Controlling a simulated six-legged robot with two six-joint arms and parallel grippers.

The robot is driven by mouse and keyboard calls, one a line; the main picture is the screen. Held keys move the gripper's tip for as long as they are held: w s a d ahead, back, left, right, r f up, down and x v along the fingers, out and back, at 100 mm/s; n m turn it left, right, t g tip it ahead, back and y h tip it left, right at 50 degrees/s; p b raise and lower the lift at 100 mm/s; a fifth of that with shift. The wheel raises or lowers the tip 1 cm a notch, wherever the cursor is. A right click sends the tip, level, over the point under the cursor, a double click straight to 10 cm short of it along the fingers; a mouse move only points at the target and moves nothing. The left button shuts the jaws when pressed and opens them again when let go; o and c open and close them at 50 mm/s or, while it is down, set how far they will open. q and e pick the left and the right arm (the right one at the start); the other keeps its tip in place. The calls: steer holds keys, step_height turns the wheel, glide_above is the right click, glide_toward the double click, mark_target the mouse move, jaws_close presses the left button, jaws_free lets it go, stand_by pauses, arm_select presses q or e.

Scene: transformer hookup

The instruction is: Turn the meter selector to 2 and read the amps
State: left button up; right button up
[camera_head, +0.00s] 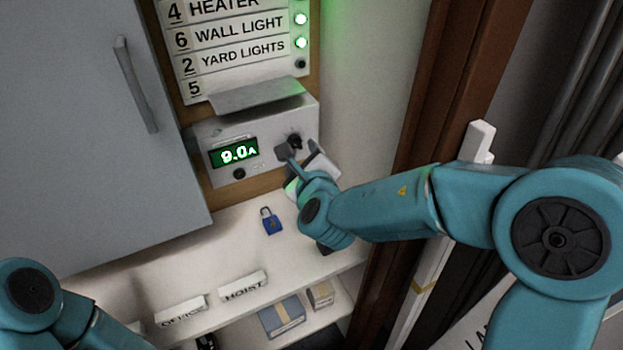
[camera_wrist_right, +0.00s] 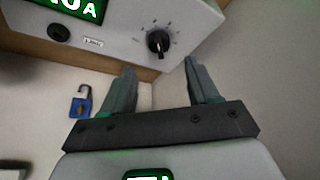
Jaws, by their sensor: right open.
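The meter (camera_head: 213,135) is a pale box on the wall below the label panel. Its green display (camera_head: 234,153) reads 9.0 A in the head view. The selector knob (camera_wrist_right: 158,42) is black and sits among small marks; the position it points to is too small to read. It also shows in the head view (camera_head: 294,141). My right gripper (camera_wrist_right: 160,78) is open and empty, just below and in front of the knob, apart from it in the wrist view. My left arm shows at the lower left of the head view; its gripper is out of frame.
The label panel (camera_head: 240,50) lists HEATER, WALL LIGHT and YARD LIGHTS with green lamps. A grey cabinet door (camera_head: 90,130) stands at left. A blue padlock (camera_head: 271,221) lies on the shelf (camera_head: 215,245). OFFICE (camera_head: 181,311) and HOIST (camera_head: 243,287) labels lie below.

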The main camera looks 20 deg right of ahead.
steer(key=v, duration=1)
